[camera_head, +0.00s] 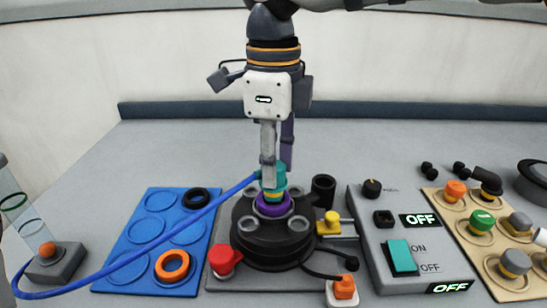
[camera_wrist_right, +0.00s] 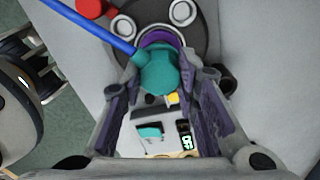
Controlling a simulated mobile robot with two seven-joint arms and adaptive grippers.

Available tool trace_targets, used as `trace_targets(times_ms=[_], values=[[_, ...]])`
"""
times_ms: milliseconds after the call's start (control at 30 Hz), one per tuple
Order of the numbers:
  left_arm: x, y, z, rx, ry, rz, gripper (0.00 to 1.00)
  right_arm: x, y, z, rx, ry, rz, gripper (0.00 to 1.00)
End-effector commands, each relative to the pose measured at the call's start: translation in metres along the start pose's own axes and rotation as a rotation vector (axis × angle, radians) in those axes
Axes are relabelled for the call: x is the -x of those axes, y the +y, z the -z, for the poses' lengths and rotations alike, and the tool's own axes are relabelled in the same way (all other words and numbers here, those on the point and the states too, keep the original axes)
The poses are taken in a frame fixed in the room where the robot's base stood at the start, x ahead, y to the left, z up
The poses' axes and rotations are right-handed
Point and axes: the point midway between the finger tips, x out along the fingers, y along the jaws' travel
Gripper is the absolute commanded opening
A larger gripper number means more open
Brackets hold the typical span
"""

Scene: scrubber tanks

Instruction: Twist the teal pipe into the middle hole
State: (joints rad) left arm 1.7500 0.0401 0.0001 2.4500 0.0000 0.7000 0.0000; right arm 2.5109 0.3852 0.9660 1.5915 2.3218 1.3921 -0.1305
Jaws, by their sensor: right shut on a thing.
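The teal pipe (camera_head: 279,178) stands upright over the middle of the black round tank top (camera_head: 262,251), with a yellow band at its lower part. Its lower end is at the purple-rimmed middle hole (camera_head: 273,208); I cannot tell how deep it sits. A blue hose (camera_head: 190,218) joins its left side. My right gripper (camera_head: 273,168) points down from above and is shut on the teal pipe. In the right wrist view the pipe (camera_wrist_right: 160,70) sits between the finger ends, and the purple rim (camera_wrist_right: 163,38) shows just beyond it. My left gripper is not in view.
A red knob (camera_head: 224,259), a yellow valve (camera_head: 332,222) and a black cylinder (camera_head: 323,190) surround the tank top. A blue tray (camera_head: 133,253) with rings lies left. A grey switch panel (camera_head: 377,211) reading OFF and a beige tray (camera_head: 440,206) of caps lie right.

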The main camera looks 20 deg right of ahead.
Motion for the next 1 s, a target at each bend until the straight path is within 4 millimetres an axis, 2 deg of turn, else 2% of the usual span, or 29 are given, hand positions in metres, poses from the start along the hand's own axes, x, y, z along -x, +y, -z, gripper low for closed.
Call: trace_targets(times_ms=[1000], values=[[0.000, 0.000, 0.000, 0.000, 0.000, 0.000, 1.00, -0.014, 0.000, 0.000, 0.000, -0.001, 0.000, 0.00]])
